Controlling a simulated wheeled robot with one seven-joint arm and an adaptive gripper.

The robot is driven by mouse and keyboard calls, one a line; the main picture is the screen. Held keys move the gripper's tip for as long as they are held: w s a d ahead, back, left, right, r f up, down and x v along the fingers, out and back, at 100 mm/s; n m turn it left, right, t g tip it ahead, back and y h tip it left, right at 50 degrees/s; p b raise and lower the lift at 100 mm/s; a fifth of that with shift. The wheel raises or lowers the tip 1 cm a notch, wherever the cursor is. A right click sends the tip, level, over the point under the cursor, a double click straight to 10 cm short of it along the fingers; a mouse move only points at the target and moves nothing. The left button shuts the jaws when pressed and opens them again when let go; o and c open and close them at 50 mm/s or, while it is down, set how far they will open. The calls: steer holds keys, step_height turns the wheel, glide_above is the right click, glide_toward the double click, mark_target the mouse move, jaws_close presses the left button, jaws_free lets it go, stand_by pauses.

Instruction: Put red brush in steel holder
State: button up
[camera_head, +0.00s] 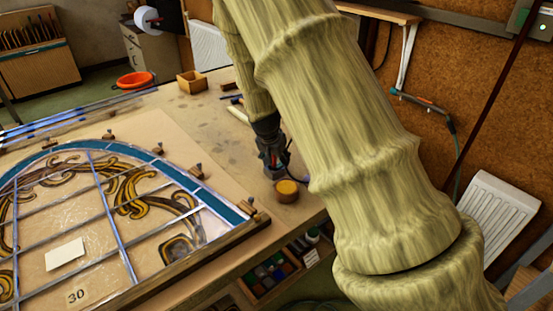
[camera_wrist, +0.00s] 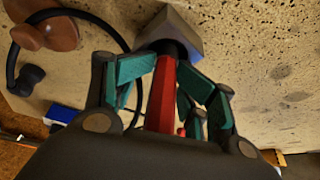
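The red brush (camera_wrist: 162,95) shows in the wrist view as a red handle with a dark collar at its far end. My gripper (camera_wrist: 167,62) has its teal finger pads closing in on both sides of that handle near the collar, and it looks shut on it. A grey metal block (camera_wrist: 180,24), which looks like the steel holder, lies right at the collar's end. I cannot tell whether the brush is inside it, touching it or above it. In the head view my gripper (camera_head: 271,145) is low over the bench near its right edge, and the brush is not clear there.
The leaded panel (camera_head: 105,215) covers the left of the bench. A small wooden box (camera_head: 192,83) and orange bowl (camera_head: 135,80) are farther back.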

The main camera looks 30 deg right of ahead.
steer(key=shift+s+a+f, duration=0.15)
steer(key=shift+s+f, duration=0.2)
steer(key=shift+f, duration=0.05)
steer(key=shift+w+r+p, duration=0.15)
steer(key=shift+r+p, duration=0.15)
steer(key=shift+r, duration=0.65)
steer(key=b+v, duration=0.2)
steer(key=v, duration=0.9)
steer(key=shift+w+r, duration=0.15)
steer(key=shift+r, duration=0.25)
